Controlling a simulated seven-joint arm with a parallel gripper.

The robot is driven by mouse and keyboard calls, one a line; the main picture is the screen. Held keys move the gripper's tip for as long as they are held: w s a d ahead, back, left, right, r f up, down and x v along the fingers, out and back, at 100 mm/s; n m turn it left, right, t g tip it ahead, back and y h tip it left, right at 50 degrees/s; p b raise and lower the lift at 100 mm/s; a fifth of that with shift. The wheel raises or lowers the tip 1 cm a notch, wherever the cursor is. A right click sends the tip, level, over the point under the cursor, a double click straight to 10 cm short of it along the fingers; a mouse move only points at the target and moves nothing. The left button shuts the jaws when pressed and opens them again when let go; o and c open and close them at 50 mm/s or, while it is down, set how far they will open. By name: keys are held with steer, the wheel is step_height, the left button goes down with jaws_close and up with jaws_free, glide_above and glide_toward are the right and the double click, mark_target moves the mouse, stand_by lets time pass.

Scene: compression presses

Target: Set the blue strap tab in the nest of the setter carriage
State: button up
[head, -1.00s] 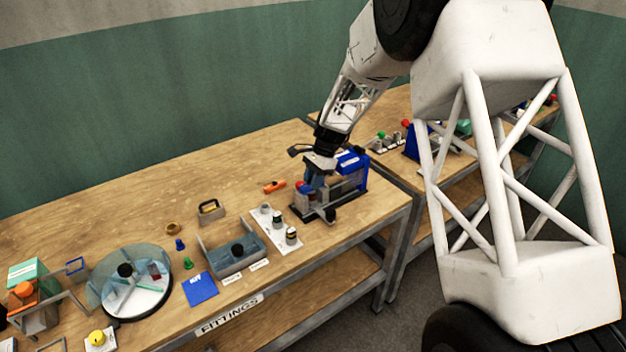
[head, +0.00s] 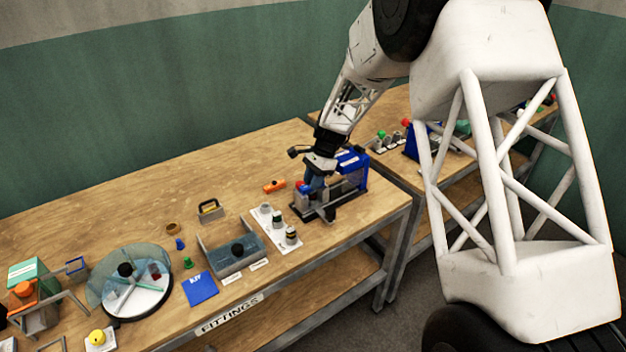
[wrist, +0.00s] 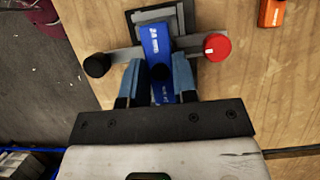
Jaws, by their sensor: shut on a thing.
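The blue strap tab (wrist: 154,40) has white lettering and lies between the fingers of my gripper (wrist: 157,65) in the wrist view. My gripper is shut on it. The tab's far end lies over the grey metal parts of the setter carriage (wrist: 185,41), between a black knob at left and a red knob (wrist: 217,47) at right. I cannot tell whether the tab is seated in the nest. In the head view my gripper (head: 313,188) is low over the press at the table's right end, and the tab cannot be made out there.
The press has a blue block (head: 352,160) close to the right of my gripper. An orange part (head: 274,186) lies left of it. A white strip (head: 265,215) with several fittings stands in front. A tray with a clear front (head: 235,262) is further left.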

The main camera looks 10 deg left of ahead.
steer(key=shift+f, duration=0.55)
stand_by(0.4)
steer(key=o, duration=1)
steer(key=shift+r, duration=0.15)
steer(key=shift+v, duration=3.8)
steer(key=shift+d, duration=0.1)
